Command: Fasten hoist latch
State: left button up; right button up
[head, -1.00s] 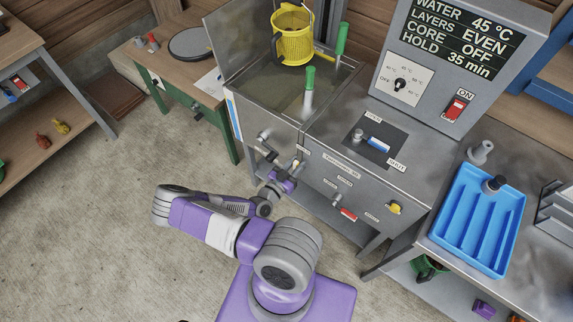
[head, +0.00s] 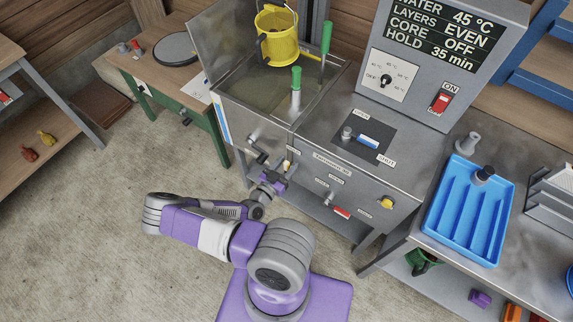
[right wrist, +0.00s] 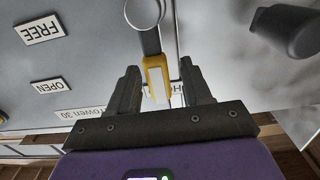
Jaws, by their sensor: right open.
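The hoist latch is a small lever with a yellow grip (right wrist: 156,78) and a grey stem that ends near a pale metal ring (right wrist: 144,12). In the right wrist view it lies between the two dark fingers of my right gripper (right wrist: 160,68), which is open with gaps on both sides. In the head view my right gripper (head: 277,178) is at the front of the steel tank (head: 250,122), low by the seam with the control cabinet; the latch there is small and partly hidden. The yellow bucket (head: 276,38) hangs over the tank. My left gripper is out of view.
Labels reading FREE (right wrist: 40,29) and OPEN (right wrist: 48,86) are on the panel; one behind the latch is partly covered. A dark rounded knob (right wrist: 290,30) juts out beside my fingers.

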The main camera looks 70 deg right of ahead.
jog(key=v, duration=0.7)
jog(key=shift+a, duration=0.15)
dwell(0.3)
